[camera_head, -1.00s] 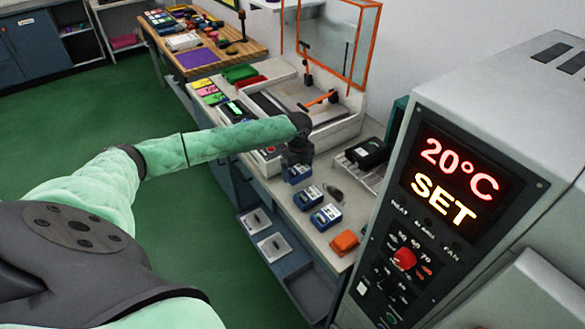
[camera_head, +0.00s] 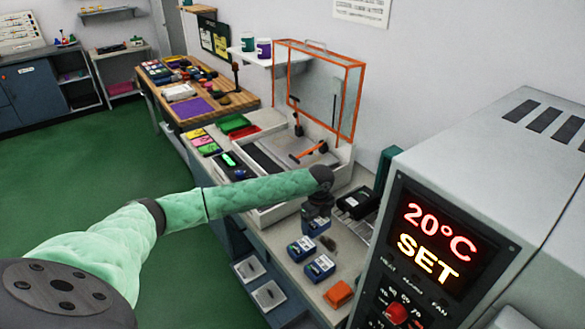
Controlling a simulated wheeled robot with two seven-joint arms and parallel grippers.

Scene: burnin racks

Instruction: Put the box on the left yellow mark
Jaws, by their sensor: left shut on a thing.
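My left gripper (camera_head: 317,214) points down over the bench and is shut on a small blue box (camera_head: 317,226), mostly hidden beneath it. I cannot tell whether this box touches the bench. Two similar blue boxes with pale labels are on the bench nearer to me: one (camera_head: 300,249) just below and left of the held one, another (camera_head: 320,267) further toward the front. I cannot make out any yellow mark. My right gripper is out of view.
An orange block (camera_head: 338,294) lies at the bench's near end. A black device (camera_head: 357,202) sits right of the gripper. The grey oven (camera_head: 480,165) showing 20°C SET stands at right. An orange-framed guard (camera_head: 350,100) rises behind.

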